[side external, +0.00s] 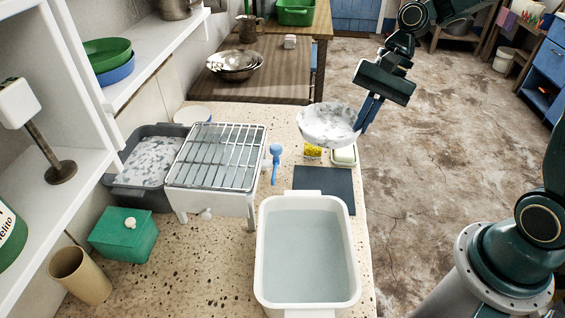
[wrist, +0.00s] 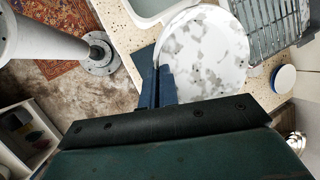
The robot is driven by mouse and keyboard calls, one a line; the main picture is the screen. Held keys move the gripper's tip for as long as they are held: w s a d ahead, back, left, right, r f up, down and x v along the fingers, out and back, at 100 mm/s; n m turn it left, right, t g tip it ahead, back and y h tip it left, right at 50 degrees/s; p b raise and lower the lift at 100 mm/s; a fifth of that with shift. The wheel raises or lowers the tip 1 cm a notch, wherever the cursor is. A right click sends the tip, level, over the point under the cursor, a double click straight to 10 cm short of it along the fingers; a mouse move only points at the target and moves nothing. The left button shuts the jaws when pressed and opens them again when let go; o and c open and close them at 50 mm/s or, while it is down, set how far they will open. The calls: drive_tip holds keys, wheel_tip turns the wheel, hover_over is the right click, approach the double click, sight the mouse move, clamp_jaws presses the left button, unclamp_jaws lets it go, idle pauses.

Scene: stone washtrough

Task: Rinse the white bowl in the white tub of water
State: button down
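The white bowl (side external: 328,125) has grey patches over its surface. It hangs in the air above the back right part of the counter, tilted. My gripper (side external: 367,113) is shut on its right rim with blue fingers. In the wrist view the bowl (wrist: 205,50) lies to the right of my fingertips (wrist: 158,78), its edge between them. The white tub (side external: 263,235) holds clear, still water and stands at the front of the counter, nearer the camera than the bowl. Part of the tub (wrist: 150,8) shows at the top of the wrist view.
A wire rack (side external: 218,155) on a white stand is left of the tub. A dark mat (side external: 325,180), yellow sponge (side external: 312,152), soap dish (side external: 345,157) and blue brush (side external: 275,160) lie between. A green box (side external: 120,237) stands front left.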

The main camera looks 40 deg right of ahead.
drive_tip(key=s+a+n+g+h, duration=0.2)
drive_tip(key=s+a+n, duration=0.2)
drive_tip(key=a, duration=0.4)
drive_tip(key=s+a+n+g+h, duration=0.1)
drive_tip(key=s+a+n, duration=0.3)
drive_tip(key=a, duration=0.4)
drive_tip(key=shift+s+f+g+h, duration=0.25)
drive_tip(key=shift+f+g+h, duration=0.15)
drive_tip(key=shift+g, duration=0.1)
drive_tip(key=shift+f, duration=0.15)
drive_tip(key=shift+f, duration=6.45)
drive_tip(key=shift+r, duration=0.1)
wheel_tip(320, 180, up, 11)
